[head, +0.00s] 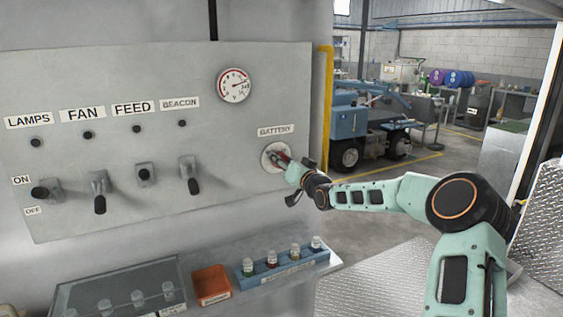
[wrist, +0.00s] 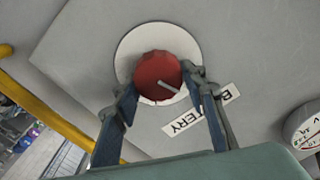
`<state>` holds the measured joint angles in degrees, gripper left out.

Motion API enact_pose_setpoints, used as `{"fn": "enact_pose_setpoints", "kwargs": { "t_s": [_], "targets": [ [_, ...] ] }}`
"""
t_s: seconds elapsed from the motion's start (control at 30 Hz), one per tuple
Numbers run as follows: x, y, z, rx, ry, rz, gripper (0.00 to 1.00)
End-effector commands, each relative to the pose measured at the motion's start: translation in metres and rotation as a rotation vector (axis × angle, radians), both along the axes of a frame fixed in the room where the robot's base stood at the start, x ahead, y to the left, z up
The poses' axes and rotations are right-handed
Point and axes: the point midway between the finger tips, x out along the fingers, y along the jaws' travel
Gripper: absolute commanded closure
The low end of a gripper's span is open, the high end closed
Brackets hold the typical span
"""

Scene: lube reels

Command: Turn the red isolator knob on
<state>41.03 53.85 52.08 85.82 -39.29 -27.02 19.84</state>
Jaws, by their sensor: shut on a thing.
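The red isolator knob (wrist: 157,71) sits on a round white plate (wrist: 130,48) on the grey panel, beside the BATTERY label (head: 276,130). A pale line shows on the knob's face in the wrist view. In the head view the knob (head: 279,156) is mostly covered by my gripper (head: 285,163), and only a bit of red shows. In the wrist view my gripper (wrist: 160,95) has one finger on each side of the knob and is shut on it. The markings on the plate are too small to read.
Several lever switches, one of them the FAN switch (head: 99,192), stand out from the panel to the left. A gauge (head: 234,85) is above the knob. A yellow pipe (head: 326,105) runs just right of the panel. A shelf below holds a blue rack (head: 283,271) of bottles and an orange box (head: 211,284).

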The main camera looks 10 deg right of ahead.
Motion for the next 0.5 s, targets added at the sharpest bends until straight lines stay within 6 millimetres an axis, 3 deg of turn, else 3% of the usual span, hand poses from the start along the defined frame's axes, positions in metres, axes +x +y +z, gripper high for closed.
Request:
{"fn": "enact_pose_setpoints", "kwargs": {
  "t_s": [0.5],
  "targets": [
    [0.0009, -0.0038, -0.0047, 0.472, 0.152, -0.001, 0.85]
  ]
}}
